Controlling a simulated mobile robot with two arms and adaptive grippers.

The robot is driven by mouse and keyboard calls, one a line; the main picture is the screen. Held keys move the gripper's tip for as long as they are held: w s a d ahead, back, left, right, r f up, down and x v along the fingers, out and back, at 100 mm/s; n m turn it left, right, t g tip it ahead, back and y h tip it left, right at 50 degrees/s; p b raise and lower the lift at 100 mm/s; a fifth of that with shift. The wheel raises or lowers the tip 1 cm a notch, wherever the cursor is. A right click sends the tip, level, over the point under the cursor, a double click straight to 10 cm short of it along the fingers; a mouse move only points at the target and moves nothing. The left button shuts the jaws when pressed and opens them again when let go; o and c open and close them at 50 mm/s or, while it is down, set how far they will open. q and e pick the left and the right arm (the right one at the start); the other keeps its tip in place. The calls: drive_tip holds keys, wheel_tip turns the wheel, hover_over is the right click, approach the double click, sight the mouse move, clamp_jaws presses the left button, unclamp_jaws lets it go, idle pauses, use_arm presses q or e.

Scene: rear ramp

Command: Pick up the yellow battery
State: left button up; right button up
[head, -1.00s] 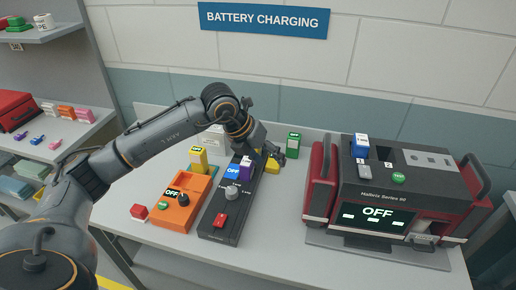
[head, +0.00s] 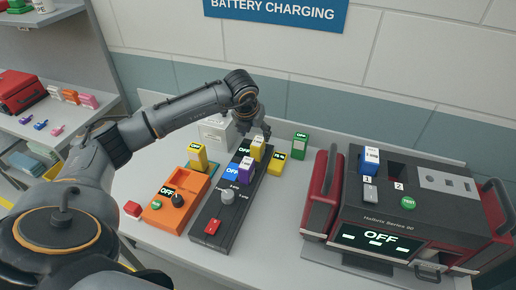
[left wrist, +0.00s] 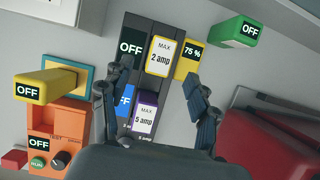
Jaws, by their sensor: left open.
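A yellow block with a 75 % display (head: 277,164) rests just right of the long black charger (head: 228,207); it also shows in the left wrist view (left wrist: 183,68). A third, yellow-edged and labelled MAX 2 amp (left wrist: 160,56), sits on the black charger. My left gripper (head: 262,133) is open and empty, above the far end of the black charger. In the wrist view its fingers (left wrist: 163,98) are spread, with the 75 % block beyond them. My right gripper is not in view.
Purple and blue blocks (head: 246,170) sit on the black charger. A large red-and-black charger (head: 400,210) fills the right. A red block (head: 132,208) lies at the left.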

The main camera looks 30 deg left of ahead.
sight(258, 142)
use_arm(q)
drive_tip(key=shift+w+f, duration=0.2)
drive_tip(key=shift+f, duration=0.15)
drive_tip(key=shift+p+x, duration=1.15)
drive_tip(key=shift+x, duration=1.25)
drive_tip(key=shift+f, duration=0.25)
drive_tip(key=shift+c, duration=0.7)
drive_tip(key=shift+r, duration=0.1)
clamp_jaws()
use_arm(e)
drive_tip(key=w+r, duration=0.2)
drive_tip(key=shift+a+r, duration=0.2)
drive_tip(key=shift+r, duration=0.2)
